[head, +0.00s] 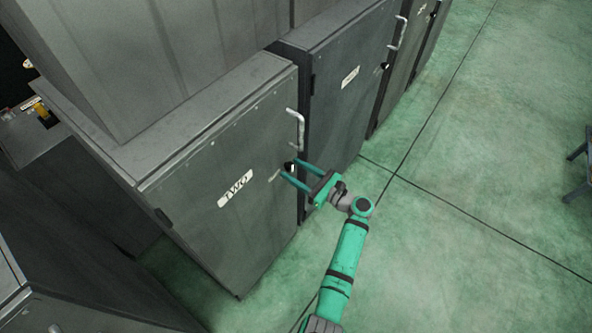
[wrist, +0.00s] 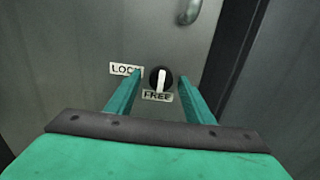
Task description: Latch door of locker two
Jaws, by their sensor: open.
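Locker two's door (head: 225,190) is a grey metal panel with a "TWO" label (head: 235,188). It looks closed or nearly so; I cannot tell which. A round black latch knob (wrist: 160,79) with a white pointer is on the door. The pointer is upright, its lower end at the "FREE" label (wrist: 157,96). The "LOCK" label (wrist: 125,69) is to the knob's left. My green gripper (head: 288,170) is open at the knob, with one finger on each side of it in the wrist view (wrist: 157,88). Contact with the knob cannot be made out.
A bent metal handle (head: 297,128) is above the knob. More grey lockers (head: 345,85) stand in a row beyond, with similar handles. The green floor (head: 450,170) to the right is mostly clear. A dark stand (head: 579,155) is at the far right edge.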

